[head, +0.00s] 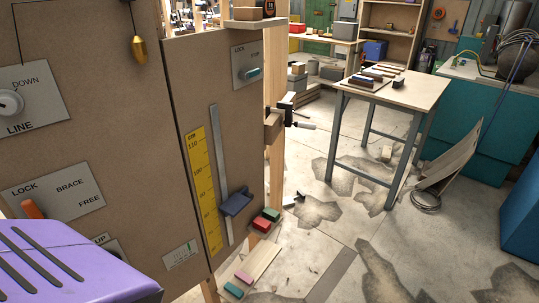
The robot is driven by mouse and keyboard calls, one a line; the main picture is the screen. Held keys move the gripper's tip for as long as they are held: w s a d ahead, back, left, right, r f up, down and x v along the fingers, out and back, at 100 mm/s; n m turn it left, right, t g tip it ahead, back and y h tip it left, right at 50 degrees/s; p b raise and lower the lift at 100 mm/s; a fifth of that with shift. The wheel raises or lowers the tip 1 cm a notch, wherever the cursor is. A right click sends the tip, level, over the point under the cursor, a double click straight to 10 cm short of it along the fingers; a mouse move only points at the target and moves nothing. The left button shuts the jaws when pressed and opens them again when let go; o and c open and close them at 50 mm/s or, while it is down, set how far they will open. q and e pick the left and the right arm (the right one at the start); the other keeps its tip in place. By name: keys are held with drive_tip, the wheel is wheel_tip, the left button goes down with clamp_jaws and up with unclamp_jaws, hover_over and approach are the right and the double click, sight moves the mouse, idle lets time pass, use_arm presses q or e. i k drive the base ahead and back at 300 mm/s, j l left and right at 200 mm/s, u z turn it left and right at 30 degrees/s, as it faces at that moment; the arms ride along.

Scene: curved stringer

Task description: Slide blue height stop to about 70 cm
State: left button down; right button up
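The blue height stop (235,203) sits on a grey vertical rail (218,150) on a brown panel. It is in the lower part of the rail. A yellow scale (202,190) marked in cm stands just left of the rail. Its top number reads 110; the lower numbers are too small to read surely, so I cannot tell the stop's exact height. Neither of my grippers shows, and nothing is touching the stop.
A LOCK lever plate (247,64) is above the rail. A black clamp (287,108) juts from the post at right. Red and green blocks (265,219) lie near the panel's right foot. A purple slotted surface (70,262) fills the lower left. The floor right of the panel is mostly open.

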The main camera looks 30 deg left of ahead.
sight(236, 203)
drive_tip(key=u, duration=1.35)
